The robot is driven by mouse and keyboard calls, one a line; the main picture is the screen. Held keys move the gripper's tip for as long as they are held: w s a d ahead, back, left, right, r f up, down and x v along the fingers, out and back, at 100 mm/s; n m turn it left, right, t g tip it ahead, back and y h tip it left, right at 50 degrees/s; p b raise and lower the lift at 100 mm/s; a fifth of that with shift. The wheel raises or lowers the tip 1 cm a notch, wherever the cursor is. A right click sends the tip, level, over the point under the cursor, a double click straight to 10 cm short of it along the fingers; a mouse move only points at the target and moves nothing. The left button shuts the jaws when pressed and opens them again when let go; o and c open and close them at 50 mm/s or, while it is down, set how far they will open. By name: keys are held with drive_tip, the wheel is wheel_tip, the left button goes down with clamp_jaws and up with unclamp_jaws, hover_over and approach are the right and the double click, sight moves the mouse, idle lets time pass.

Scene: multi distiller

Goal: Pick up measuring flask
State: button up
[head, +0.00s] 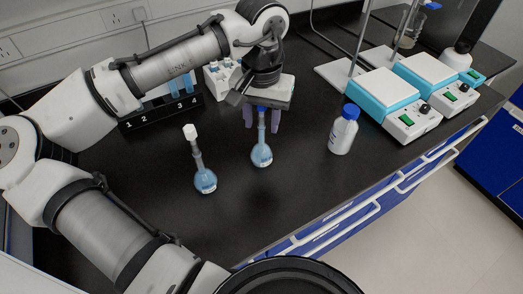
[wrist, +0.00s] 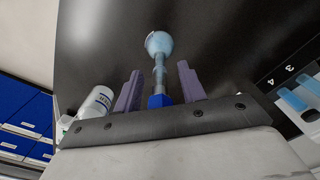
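A measuring flask with a blue stopper (head: 262,154) stands upright on the dark bench, with light blue liquid in its round bulb. It also shows in the wrist view (wrist: 159,43), its neck and stopper pointing toward my gripper. My gripper (head: 262,120) is above this flask, with one purple finger on each side of its stopper and upper neck. In the wrist view the fingers (wrist: 160,85) are apart, with a gap on each side of the flask. A second flask with a white stopper (head: 204,180) stands to the left.
A white bottle with a blue cap (head: 342,134) stands to the right. Teal-and-white hotplates (head: 385,92) are at the back right. A black numbered rack (head: 160,115) is at the back left. The bench front (head: 250,215) is clear.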

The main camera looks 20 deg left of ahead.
clamp_jaws()
drive_tip(key=shift+r, duration=0.1)
idle(0.4)
